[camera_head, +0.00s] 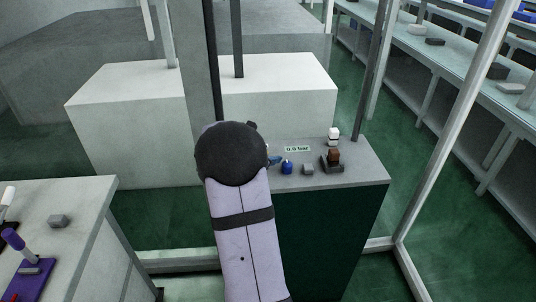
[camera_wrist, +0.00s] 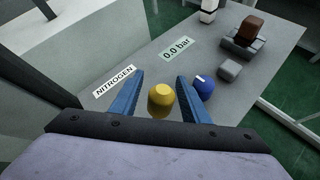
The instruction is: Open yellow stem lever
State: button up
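A yellow rounded knob (camera_wrist: 161,100) stands between the two blue fingers of my gripper (camera_wrist: 160,80) in the wrist view. My gripper is open, with a small gap on each side of the knob. I cannot tell its height relative to the knob. In the head view my arm hides the yellow knob, and only a bit of a blue finger shows at the arm's right edge. No stem or lever arm is visible below the knob.
A blue knob (camera_wrist: 204,88) stands close beside the right finger. Further right on the grey bench top (camera_head: 352,172) are a small grey block (camera_head: 308,169), a brown-topped lever (camera_head: 333,158) and a white-topped part (camera_head: 333,135). Labels read "NITROGEN" (camera_wrist: 115,81) and "0.0 bar" (camera_wrist: 176,50).

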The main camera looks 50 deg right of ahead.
jog(key=shift+b+v, duration=0.35)
jog(key=shift+v, duration=3.35)
jog(key=c, duration=0.8)
jog(key=shift+w+a+f+n, duration=0.1)
jog(key=shift+a+n, duration=0.25)
jog(key=shift+n, duration=0.05)
grip_shut()
jog(key=a+n+p, duration=0.1)
jog(key=a+n, duration=0.3)
jog(key=a+n+g+h+p, duration=0.1)
jog(key=a+n, duration=0.2)
jog(key=shift+w+a+n, duration=0.1)
jog(key=shift+a+n, duration=0.25)
jog(key=shift+n, duration=0.05)
jog(key=a+r+n+h+p, duration=0.1)
jog(key=a+r+n+h, duration=0.1)
jog(key=a+n, duration=0.4)
jog(key=shift+s+a+r+n+h+p, duration=0.35)
jog(key=shift+a+r+n, duration=0.1)
jog(key=shift+n, duration=0.95)
